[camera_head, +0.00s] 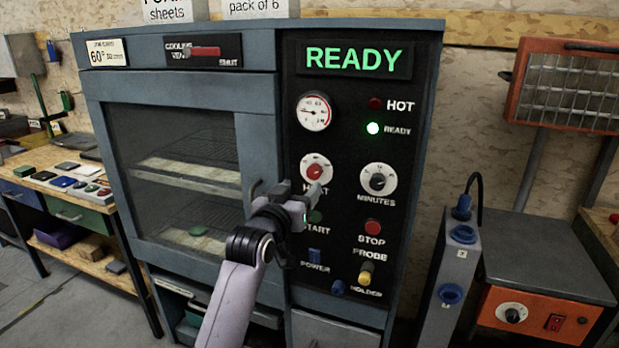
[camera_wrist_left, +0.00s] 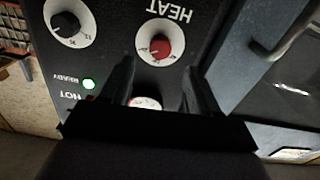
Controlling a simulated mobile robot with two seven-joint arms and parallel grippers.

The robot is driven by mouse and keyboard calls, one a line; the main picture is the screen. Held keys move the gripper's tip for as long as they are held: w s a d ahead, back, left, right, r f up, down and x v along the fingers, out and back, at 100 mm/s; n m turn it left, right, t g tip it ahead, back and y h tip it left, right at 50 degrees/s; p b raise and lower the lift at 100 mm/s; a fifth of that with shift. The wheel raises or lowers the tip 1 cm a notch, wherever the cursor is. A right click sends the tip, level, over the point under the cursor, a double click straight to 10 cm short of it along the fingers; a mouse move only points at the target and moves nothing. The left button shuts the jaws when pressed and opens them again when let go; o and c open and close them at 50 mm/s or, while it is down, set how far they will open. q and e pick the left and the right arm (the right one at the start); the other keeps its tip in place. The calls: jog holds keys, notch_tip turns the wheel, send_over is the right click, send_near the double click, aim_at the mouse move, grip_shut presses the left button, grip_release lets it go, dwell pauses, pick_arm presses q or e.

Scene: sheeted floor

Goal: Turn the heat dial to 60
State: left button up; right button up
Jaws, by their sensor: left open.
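The heat dial (camera_head: 314,171) is a red knob on a white scale plate, on the black control panel of a blue-grey oven cabinet. In the left wrist view the heat dial (camera_wrist_left: 160,46) shows upside down, just beyond the gap between the fingers. My left gripper (camera_head: 301,194) is open and empty, in front of the panel just below and left of the dial in the head view. Its fingers (camera_wrist_left: 161,80) appear apart from the knob. The scale numbers are too small to read surely. My right gripper is not in view.
The minutes dial (camera_head: 377,181) sits right of the heat dial. A gauge (camera_head: 314,111) is above, under a READY display (camera_head: 353,59). Stop button (camera_head: 373,227) and probe knob (camera_head: 366,272) are below. A card (camera_head: 107,53) at upper left reads 60°. The oven door (camera_head: 178,165) is shut.

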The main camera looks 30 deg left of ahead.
aim_at(314, 175)
pick_arm(q)
jog(key=shift+p+x, duration=0.45)
jog(key=shift+x, duration=3.1)
jog(key=c, duration=1)
jog(key=shift+c, duration=0.2)
jog(key=shift+n, duration=0.3)
jog(key=n, duration=0.5)
jog(key=shift+n, duration=0.3)
jog(key=n, duration=0.5)
jog(key=shift+d, duration=0.1)
jog(key=shift+n, duration=0.4)
